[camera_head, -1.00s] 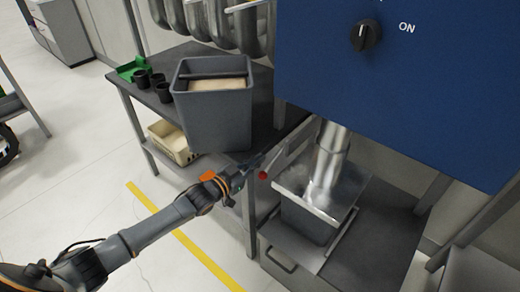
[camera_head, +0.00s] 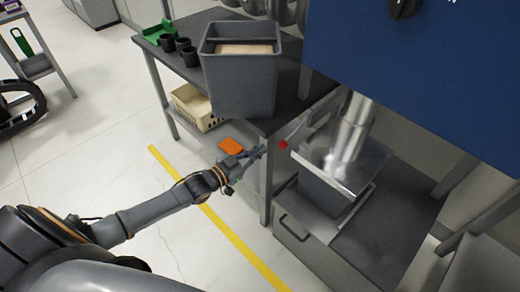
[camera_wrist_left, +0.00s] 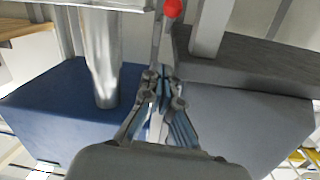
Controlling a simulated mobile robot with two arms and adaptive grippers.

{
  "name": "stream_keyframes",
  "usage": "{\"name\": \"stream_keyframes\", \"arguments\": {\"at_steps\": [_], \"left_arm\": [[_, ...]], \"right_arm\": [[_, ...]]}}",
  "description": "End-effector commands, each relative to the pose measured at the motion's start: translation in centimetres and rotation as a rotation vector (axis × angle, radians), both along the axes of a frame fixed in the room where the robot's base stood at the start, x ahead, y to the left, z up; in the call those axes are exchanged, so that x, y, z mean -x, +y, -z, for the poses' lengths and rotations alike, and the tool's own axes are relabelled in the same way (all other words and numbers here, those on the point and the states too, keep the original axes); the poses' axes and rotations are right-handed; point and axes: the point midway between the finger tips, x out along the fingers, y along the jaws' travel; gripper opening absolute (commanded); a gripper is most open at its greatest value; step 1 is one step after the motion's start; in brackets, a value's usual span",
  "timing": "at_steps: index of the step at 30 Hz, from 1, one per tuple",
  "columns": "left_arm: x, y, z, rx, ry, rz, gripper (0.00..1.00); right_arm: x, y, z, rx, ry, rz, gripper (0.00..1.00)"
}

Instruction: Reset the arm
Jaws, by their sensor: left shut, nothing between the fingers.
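My left arm comes in from the lower left in the head view. Its gripper (camera_head: 258,152) is shut and empty, in the air in front of the table's near leg, left of a lever with a red knob (camera_head: 283,145). The wrist view shows the fingers (camera_wrist_left: 163,78) together with nothing between them, and the red knob (camera_wrist_left: 173,9) beyond them at the top. The gripper appears apart from the knob, though the gap is hard to judge. My right gripper is not in view.
A grey bin (camera_head: 240,85) stands on the dark table (camera_head: 212,20) beside black cups (camera_head: 183,48). A metal pipe (camera_head: 352,130) goes down into a second bin (camera_head: 325,195) under the blue machine (camera_head: 430,80). Open floor with a yellow line (camera_head: 235,240) lies left.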

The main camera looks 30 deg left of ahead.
Motion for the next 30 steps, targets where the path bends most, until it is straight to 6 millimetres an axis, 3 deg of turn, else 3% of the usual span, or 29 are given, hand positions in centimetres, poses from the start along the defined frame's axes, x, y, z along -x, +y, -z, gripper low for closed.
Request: {"name": "stream_keyframes", "arguments": {"at_steps": [9, 11, 13, 17, 20, 24, 26, 30], "left_arm": [[0.0, 0.0, 0.1, -0.001, 0.003, -0.001, 0.0], [0.1, 0.2, 0.8, -0.004, 0.015, -0.01, 0.0], [0.5, 0.6, 2.8, -0.016, 0.054, -0.033, 0.0], [2.6, 2.2, 9.7, -0.059, 0.195, -0.111, 0.0], [5.9, 3.5, 16.6, -0.103, 0.344, -0.179, 0.0], [12.3, 4.3, 25.2, -0.16, 0.56, -0.251, 0.0], [15.6, 4.3, 28.5, -0.182, 0.653, -0.273, 0.0], [24.2, 3.5, 35.0, -0.228, 0.866, -0.307, 0.0]], "right_arm": [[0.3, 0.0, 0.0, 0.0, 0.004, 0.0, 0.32], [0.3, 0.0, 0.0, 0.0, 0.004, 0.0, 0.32], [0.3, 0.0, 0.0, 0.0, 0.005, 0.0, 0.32], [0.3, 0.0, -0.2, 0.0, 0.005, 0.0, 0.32], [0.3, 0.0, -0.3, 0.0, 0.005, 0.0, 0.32], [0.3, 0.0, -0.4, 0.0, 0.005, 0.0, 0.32], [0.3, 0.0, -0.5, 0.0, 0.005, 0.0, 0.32], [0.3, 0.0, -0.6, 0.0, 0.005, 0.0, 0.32]]}}
